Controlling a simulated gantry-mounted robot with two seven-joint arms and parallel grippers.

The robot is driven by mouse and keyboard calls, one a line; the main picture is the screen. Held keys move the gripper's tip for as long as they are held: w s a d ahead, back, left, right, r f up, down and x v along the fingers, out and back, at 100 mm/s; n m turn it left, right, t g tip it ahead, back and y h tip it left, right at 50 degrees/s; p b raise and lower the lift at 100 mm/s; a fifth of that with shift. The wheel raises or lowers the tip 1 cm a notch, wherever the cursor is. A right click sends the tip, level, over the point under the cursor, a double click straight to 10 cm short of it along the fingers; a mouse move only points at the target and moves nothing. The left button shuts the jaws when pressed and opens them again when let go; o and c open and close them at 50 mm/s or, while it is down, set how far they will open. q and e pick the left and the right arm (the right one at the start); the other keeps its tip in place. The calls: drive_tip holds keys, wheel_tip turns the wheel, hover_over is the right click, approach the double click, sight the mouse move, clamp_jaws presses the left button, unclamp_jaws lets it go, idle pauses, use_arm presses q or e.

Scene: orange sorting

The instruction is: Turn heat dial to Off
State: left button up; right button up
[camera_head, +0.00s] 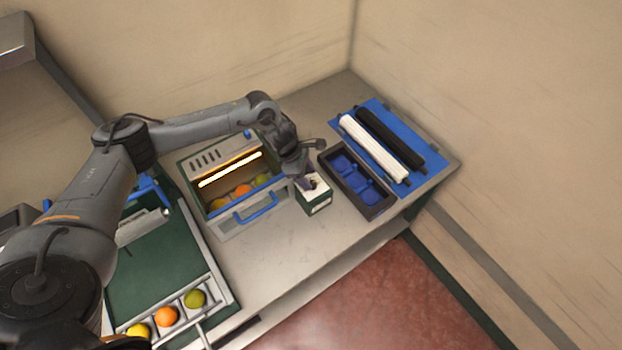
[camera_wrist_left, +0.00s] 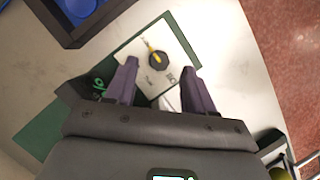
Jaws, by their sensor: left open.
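The heat dial (camera_wrist_left: 158,59) is a dark round knob with a yellow pointer on the white face of a small control box (camera_wrist_left: 178,30). In the head view the control box (camera_head: 319,207) is white and green and stands on the table beside the heated box. My left gripper (camera_head: 308,184) is over it and hides most of the dial there. In the wrist view the left gripper (camera_wrist_left: 160,68) is open, its two dark fingers on either side of the dial's near edge. I cannot tell whether they touch it. My right gripper is out of view.
The lit heated box (camera_head: 228,231) with a blue handle (camera_head: 257,208) holds fruit, left of the control box. A dark tray (camera_head: 374,211) with blue inserts is close on the right. A blue board (camera_head: 425,152) with white and black rollers lies beyond. Table front is clear.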

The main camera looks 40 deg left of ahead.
sight(313, 184)
use_arm(q)
drive_tip(key=shift+x, duration=1.4)
clamp_jaws()
